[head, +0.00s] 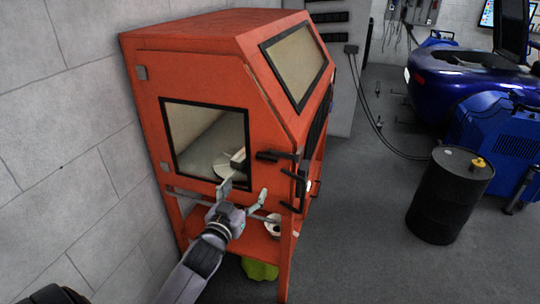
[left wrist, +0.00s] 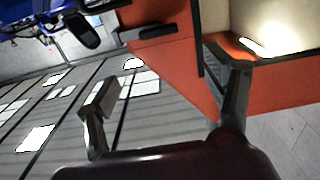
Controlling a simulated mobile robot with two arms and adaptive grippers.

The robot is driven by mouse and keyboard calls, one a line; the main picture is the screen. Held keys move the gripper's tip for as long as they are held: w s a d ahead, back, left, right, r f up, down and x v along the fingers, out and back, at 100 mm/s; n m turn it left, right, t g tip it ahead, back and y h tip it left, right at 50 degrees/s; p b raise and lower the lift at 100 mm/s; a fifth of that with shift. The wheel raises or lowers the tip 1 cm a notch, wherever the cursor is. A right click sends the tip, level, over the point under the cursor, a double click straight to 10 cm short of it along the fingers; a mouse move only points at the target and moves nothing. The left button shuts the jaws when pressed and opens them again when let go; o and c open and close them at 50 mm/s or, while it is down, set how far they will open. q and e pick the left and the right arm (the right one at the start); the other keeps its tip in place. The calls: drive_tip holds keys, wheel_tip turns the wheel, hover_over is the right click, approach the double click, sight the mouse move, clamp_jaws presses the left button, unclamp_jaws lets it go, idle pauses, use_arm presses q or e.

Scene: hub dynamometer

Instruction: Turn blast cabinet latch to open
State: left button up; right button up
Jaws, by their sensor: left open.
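The orange blast cabinet (head: 215,45) stands against the wall. A black latch (head: 275,156) sticks out at the front edge of its window side, beside the black-framed side window (head: 205,185). My left gripper (head: 244,196) is open and empty, in front of this side, below the latch and apart from it in the picture. In the left wrist view, my left gripper (left wrist: 165,88) has its fingers spread, with orange panel (left wrist: 185,75) beyond them. A black bar, probably the latch (left wrist: 150,32), shows above the gap. My right gripper is not in view.
A black drum (head: 450,200) stands on the floor at the right, near blue machinery (head: 495,130). A lower shelf (head: 262,245) spans the cabinet legs. Grey floor between cabinet and drum is clear.

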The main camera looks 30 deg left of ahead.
use_arm(q)
drive_tip(key=shift+o, duration=0.5)
drive_tip(key=shift+w+r, duration=0.25)
drive_tip(key=shift+w, duration=0.15)
drive_tip(key=p, duration=0.1)
approach(266, 158)
drive_tip(key=p+x, duration=0.1)
drive_tip(key=x, duration=0.9)
drive_tip(key=shift+w+r+p, duration=0.1)
drive_tip(key=shift+p, duration=0.2)
drive_tip(key=shift+w+a, duration=0.1)
drive_tip(key=shift+w, duration=0.35)
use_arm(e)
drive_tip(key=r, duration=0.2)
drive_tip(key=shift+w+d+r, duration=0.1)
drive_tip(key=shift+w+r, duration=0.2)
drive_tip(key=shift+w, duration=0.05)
use_arm(q)
drive_tip(key=shift+c, duration=0.3)
drive_tip(key=c, duration=1.1)
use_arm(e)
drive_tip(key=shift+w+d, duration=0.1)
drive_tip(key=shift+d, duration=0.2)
